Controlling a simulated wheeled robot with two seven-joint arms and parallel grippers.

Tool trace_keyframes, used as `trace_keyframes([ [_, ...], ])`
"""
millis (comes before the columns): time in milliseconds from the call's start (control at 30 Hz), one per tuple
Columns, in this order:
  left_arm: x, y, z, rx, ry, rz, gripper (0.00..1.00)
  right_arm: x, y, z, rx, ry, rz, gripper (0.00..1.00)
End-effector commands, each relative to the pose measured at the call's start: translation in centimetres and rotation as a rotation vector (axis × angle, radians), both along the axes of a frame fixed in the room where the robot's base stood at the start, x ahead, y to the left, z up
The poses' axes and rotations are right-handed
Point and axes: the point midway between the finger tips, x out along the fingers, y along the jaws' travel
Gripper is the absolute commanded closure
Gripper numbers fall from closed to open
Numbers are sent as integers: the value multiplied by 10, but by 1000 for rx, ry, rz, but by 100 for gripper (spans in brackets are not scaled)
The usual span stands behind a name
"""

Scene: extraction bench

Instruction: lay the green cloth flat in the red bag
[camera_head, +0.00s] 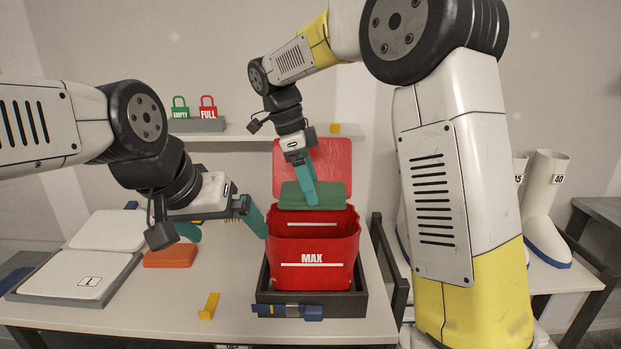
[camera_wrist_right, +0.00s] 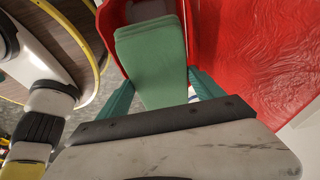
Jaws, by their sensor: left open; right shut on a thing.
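The red bag (camera_head: 315,260), marked MAX, stands open at the top in a dark tray (camera_head: 262,290) on the bench. The green cloth (camera_head: 332,196) is a folded flat piece over the back of the bag's mouth. My right gripper (camera_head: 307,192) points down over the bag and is shut on the cloth. In the right wrist view the cloth (camera_wrist_right: 152,62) extends between the teal fingers, with red bag wall (camera_wrist_right: 108,22) beside it. My left gripper (camera_head: 256,216) is open and empty, its fingers close to the bag's left side; contact cannot be told.
A red panel (camera_head: 340,160) rises behind the bag. Left are an orange block (camera_head: 170,257), a yellow piece (camera_head: 209,306) and pale slabs (camera_head: 80,274). A blue clip (camera_head: 290,311) is on the tray's front. Green and red tags (camera_head: 208,108) stand on the shelf. White boots (camera_head: 546,205) stand right.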

Motion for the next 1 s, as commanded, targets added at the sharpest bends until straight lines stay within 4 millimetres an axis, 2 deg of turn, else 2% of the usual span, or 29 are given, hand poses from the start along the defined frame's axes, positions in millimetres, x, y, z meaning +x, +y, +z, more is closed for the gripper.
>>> trace_keyframes([
  [600,0,0,0,0,0,0,0,0,0,-61,-1,1,1,64],
  [800,0,0,0,0,0,0,0,0,0,-73,-1,2,2,64],
  [1000,0,0,0,0,0,0,0,0,0,-77,0,0,1,64],
])
